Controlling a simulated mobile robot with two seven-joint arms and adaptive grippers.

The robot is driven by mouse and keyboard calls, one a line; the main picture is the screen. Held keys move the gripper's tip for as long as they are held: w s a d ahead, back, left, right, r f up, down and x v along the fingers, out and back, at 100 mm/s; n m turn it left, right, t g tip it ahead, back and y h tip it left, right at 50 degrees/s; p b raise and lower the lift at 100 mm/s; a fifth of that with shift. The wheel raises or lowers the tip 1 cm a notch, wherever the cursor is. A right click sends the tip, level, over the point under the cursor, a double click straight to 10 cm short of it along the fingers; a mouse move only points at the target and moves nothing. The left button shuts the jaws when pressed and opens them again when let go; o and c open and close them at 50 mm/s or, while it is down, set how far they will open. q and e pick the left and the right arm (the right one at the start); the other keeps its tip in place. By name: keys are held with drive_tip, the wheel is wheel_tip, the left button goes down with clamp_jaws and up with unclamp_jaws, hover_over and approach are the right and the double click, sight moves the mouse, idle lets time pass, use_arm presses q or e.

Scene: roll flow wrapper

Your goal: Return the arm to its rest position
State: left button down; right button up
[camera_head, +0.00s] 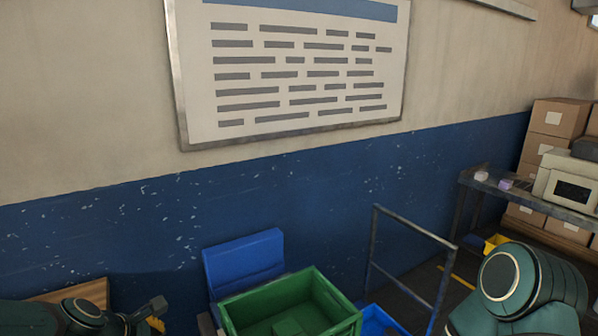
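Part of my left arm shows at the lower left corner, with dark teal rounded links. A small dark piece at its right end looks like part of my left gripper (150,309), cut by the bottom edge. I cannot tell whether it is open or shut, or whether it holds anything. A large dark teal joint of my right arm (520,285) fills the lower right corner. My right gripper is out of view.
A grey table (540,199) with a whitish machine (568,182) and stacked cardboard boxes (556,118) stand at right.

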use_arm(q)
drive_tip(key=s+d+f+m+g+b, duration=0.1)
drive_tip(key=s+d+f+m, duration=0.2)
drive_tip(key=d+f+m, duration=0.2)
drive_tip(key=s+d+f+m+g+b, duration=0.1)
drive_tip(key=s+d+f+m, duration=0.3)
drive_tip(key=f+m, duration=0.5)
drive_tip(key=s+d+f+m+g+h+b, duration=0.1)
drive_tip(key=s+d+f+m, duration=0.3)
drive_tip(key=f, duration=1.1)
drive_tip(key=d+m+g, duration=0.1)
drive_tip(key=d+m, duration=0.1)
drive_tip(key=d, duration=0.2)
drive_tip(key=shift+m+g, duration=0.4)
use_arm(e)
drive_tip(key=f, duration=0.2)
drive_tip(key=s+f, duration=0.1)
drive_tip(key=shift+s+a, duration=0.1)
drive_tip(key=shift+a, duration=0.15)
use_arm(q)
drive_tip(key=shift+s, duration=0.1)
